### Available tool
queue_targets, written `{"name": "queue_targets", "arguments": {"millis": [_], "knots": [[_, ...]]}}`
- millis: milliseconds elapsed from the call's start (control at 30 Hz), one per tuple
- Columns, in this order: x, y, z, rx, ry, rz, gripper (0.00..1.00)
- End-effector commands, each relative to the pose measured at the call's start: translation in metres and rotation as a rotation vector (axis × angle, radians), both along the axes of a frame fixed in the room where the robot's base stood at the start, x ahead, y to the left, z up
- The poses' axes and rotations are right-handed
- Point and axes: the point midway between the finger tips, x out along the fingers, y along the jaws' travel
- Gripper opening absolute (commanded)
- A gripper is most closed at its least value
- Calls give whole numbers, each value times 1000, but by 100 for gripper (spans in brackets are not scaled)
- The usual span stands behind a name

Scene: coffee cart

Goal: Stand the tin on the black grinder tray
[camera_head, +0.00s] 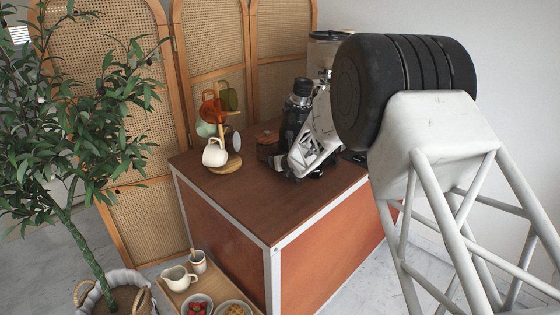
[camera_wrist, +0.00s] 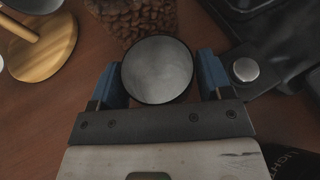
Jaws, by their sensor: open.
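The tin (camera_wrist: 158,70) shows from above in the wrist view as a round grey top with a dark rim. My gripper (camera_wrist: 160,76) is open, with one blue-padded finger on each side of the tin. The left finger is close to it and a small gap shows at the right; I cannot tell if either touches. In the head view my gripper (camera_head: 294,170) is low over the brown cart top, and the tin cannot be made out there. A black tray-like part (camera_wrist: 268,32), perhaps the grinder tray, lies at the upper right of the wrist view.
A jar of coffee beans (camera_wrist: 140,16) stands just beyond the tin. A silver round knob (camera_wrist: 245,70) on a dark piece is close right of my finger. A mug tree (camera_head: 226,164) stands to the left. The front of the cart top (camera_head: 270,210) is clear.

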Motion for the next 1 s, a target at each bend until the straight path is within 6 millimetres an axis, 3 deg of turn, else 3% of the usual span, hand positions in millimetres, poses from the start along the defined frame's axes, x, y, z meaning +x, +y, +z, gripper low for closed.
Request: {"name": "queue_targets", "arguments": {"millis": [1000], "knots": [[-84, -35, 39, 0, -1, -1, 72]]}}
